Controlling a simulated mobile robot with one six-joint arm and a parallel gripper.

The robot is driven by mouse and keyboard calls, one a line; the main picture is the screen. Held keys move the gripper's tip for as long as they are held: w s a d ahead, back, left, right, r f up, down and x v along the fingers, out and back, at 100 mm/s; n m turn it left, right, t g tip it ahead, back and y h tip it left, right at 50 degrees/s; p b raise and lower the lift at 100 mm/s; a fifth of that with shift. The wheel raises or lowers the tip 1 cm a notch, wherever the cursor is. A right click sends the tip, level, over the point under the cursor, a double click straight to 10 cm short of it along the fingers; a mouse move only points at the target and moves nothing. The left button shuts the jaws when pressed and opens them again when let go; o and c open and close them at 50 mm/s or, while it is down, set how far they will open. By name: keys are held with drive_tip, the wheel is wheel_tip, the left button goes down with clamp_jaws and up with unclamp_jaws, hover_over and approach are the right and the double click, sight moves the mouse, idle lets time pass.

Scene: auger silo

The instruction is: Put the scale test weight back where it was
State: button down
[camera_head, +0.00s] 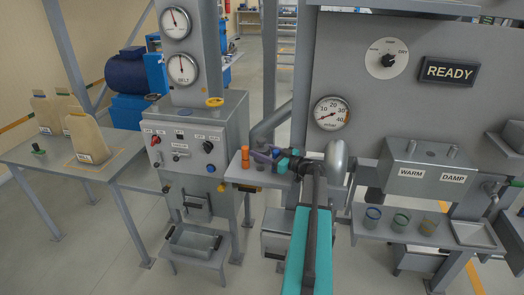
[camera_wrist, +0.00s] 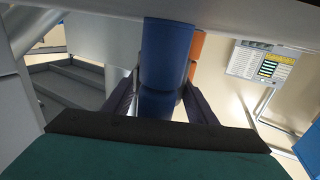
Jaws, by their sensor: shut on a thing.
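My gripper (camera_head: 260,154) is over the small ledge beside the grey control cabinet. In the wrist view its dark fingers (camera_wrist: 158,98) are shut around a blue cylinder (camera_wrist: 167,52), which I take to be the scale test weight. In the head view the cylinder is small and partly hidden by my gripper. I cannot tell whether it touches the ledge. An orange cylinder (camera_head: 245,153) stands on the ledge just left of my gripper; part of it shows behind the blue cylinder in the wrist view (camera_wrist: 195,52).
The grey control cabinet (camera_head: 193,128) stands left of the ledge (camera_head: 237,174). A shelf on the right holds several small jars (camera_head: 401,220) and a shallow tray (camera_head: 473,233) under the WARM/DAMP box (camera_head: 418,172). Paper bags (camera_head: 87,138) stand on the left table (camera_head: 112,165).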

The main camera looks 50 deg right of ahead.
drive_tip(key=shift+f+p, duration=0.45)
drive_tip(key=shift+f, duration=0.9)
drive_tip(key=c, duration=0.8)
unclamp_jaws()
drive_tip(key=shift+s+f, duration=0.1)
drive_tip(key=shift+f, duration=0.2)
drive_tip(key=shift+o, duration=0.2)
drive_tip(key=s+b, duration=0.1)
drive_tip(key=s, duration=0.3)
drive_tip(key=s+d+b, duration=0.1)
drive_tip(key=s+b, duration=0.1)
drive_tip(key=s, duration=0.2)
drive_tip(key=s+d+b, duration=0.1)
drive_tip(key=s, duration=0.2)
drive_tip(key=shift+s+r, duration=0.1)
drive_tip(key=shift+s, duration=0.3)
